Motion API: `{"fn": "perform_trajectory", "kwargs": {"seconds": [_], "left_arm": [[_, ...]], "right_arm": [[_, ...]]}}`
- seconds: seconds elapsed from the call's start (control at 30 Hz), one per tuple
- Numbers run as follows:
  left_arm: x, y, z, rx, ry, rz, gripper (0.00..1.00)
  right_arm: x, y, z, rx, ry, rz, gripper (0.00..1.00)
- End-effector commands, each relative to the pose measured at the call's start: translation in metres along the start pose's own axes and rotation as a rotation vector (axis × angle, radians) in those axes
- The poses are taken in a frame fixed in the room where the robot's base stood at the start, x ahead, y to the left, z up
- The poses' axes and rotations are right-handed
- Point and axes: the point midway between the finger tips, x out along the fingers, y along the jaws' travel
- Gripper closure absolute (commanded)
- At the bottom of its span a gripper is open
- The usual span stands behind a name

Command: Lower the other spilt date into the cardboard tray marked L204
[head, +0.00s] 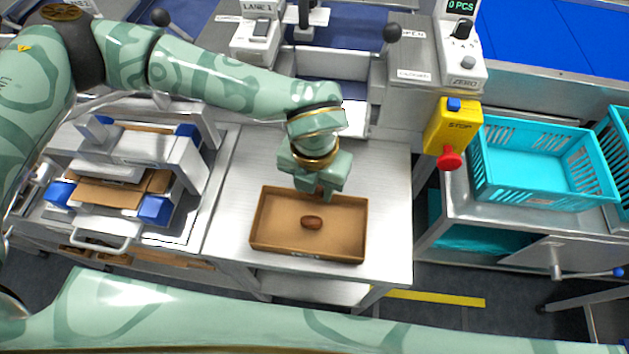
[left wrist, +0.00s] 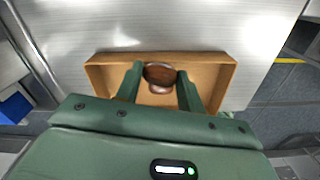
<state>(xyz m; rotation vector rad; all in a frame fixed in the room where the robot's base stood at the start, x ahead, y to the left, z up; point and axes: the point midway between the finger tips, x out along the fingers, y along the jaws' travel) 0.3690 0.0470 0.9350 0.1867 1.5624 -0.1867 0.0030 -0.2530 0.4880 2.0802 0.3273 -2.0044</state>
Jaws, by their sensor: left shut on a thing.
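The open cardboard tray (head: 262,228) lies on the steel table, with a small marking on its front wall too small to read surely. One brown date (head: 311,222) lies on its floor near the middle. My left gripper (head: 319,192) points down over the back part of the tray. In the left wrist view its fingers are shut on a second date (left wrist: 159,72), held between the fingertips. The lying date (left wrist: 160,89) shows just below it there, and the tray (left wrist: 220,75) spreads around both. The held date is mostly hidden in the head view. My right gripper is not in view.
The steel table (head: 390,215) is bare around the tray. A yellow stop box (head: 447,128) with a red button and a turquoise crate (head: 530,190) stand to the right. A carton machine (head: 130,165) is at the left, the lane weigher (head: 333,65) behind.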

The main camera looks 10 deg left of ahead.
Motion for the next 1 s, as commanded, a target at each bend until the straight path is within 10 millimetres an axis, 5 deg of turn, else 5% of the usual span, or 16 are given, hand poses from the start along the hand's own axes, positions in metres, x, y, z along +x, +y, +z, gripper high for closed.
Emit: {"fn": "perform_trajectory", "kwargs": {"seconds": [0.37,0.5,0.83,1.0], "left_arm": [[0.003,0.000,0.000,0.000,0.000,0.000,0.69],[0.003,0.000,0.000,0.000,0.000,0.000,0.36],[-0.001,0.000,0.000,0.000,-0.001,0.000,0.36],[-0.030,0.000,0.001,0.001,-0.004,0.000,0.36]], "right_arm": [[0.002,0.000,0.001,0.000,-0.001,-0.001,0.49],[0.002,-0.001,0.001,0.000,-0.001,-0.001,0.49],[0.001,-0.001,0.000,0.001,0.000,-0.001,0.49],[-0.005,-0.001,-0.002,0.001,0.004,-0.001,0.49]]}}
